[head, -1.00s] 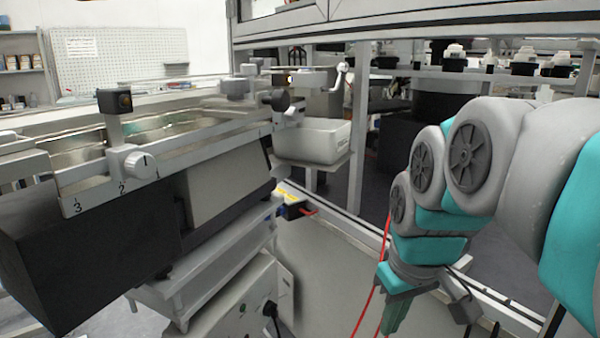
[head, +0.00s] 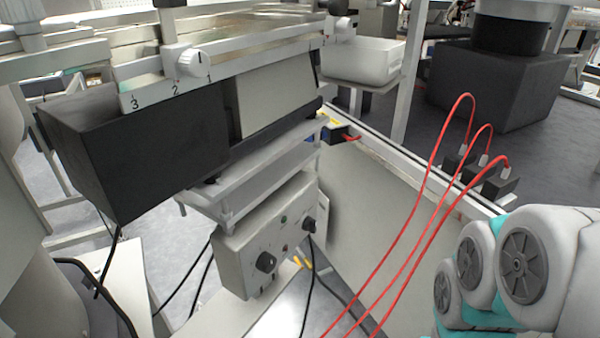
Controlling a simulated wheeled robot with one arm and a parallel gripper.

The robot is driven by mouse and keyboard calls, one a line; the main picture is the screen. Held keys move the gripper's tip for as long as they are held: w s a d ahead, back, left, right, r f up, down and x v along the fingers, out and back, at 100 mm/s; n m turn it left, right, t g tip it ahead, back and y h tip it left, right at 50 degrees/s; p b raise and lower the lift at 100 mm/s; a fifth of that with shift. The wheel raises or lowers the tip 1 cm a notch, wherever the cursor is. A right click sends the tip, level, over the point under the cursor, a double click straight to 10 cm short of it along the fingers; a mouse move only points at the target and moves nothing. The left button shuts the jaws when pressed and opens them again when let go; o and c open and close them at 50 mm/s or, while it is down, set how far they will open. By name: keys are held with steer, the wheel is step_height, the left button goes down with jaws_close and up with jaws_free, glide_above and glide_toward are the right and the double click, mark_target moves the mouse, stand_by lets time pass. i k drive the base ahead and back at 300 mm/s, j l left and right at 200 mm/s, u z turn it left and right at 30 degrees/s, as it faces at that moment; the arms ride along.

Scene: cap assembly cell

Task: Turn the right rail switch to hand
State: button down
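A grey control box (head: 268,240) hangs under the rail assembly in the lower middle of the head view. Its front face carries two black rotary knobs, a left one (head: 265,262) and a right one (head: 309,224), with small coloured buttons or lamps between them. The markings beside the knobs are too small to read, so I cannot tell which position either is in. My arm's links show at the lower right, well to the right of the box. My gripper is out of the picture.
The rail (head: 215,75), numbered 1 to 3, has a white knob (head: 195,63) above a black bin (head: 135,150). Red cables (head: 418,235) arch between the box and my arm. Black cables hang below the box.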

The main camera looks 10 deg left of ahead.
mark_target(309, 224)
steer(key=k+l, duration=0.1)
steer(key=k, duration=0.4)
steer(key=k+l, duration=0.1)
steer(key=k, duration=0.35)
steer(key=l+u, duration=0.05)
